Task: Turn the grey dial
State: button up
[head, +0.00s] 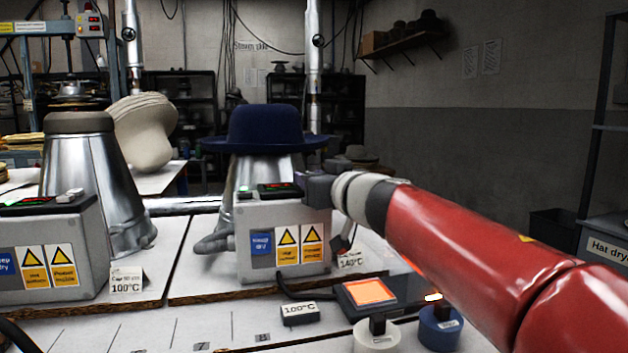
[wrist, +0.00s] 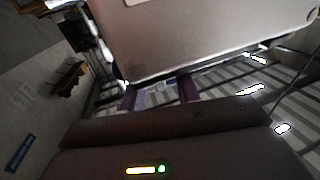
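A grey control box (head: 284,233) stands at the middle of the bench, with a dark display (head: 279,190) and a small green-lit button (head: 244,192) on top. I cannot make out a grey dial on it; my gripper hides its top right corner. My gripper (head: 314,186) is at that corner in the head view. In the wrist view, its two purple fingers (wrist: 159,94) are apart, with the grey box (wrist: 210,35) just beyond them. Nothing shows between the fingers, and I cannot tell whether they touch the box.
A dark blue hat (head: 265,130) sits on a metal cone behind the box. A second control box (head: 60,250) and cone (head: 95,170) stand at left. A glowing orange panel (head: 369,292), a white cylinder (head: 376,340) and a blue one (head: 440,328) are at the front, below my arm.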

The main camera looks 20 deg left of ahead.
jog(key=c, duration=0.6)
jog(key=shift+w+r+p, duration=0.1)
jog(key=shift+p, duration=0.45)
jog(key=n+g+y+p, duration=0.1)
jog(key=g+p, duration=0.1)
jog(key=shift+w+d+n+y+p, duration=0.15)
jog(key=shift+n+y+p, duration=0.15)
jog(key=shift+n+y, duration=0.1)
jog(key=n+g+y, duration=0.1)
jog(key=n+g, duration=0.1)
jog(key=shift+w+g+p, duration=0.1)
jog(key=shift+g+p, duration=0.2)
jog(key=shift+g, duration=0.1)
jog(key=shift+f+n+g+y, duration=0.2)
jog(key=shift+n+g+y, duration=0.6)
jog(key=shift+g, duration=0.6)
jog(key=shift+n+g, duration=0.3)
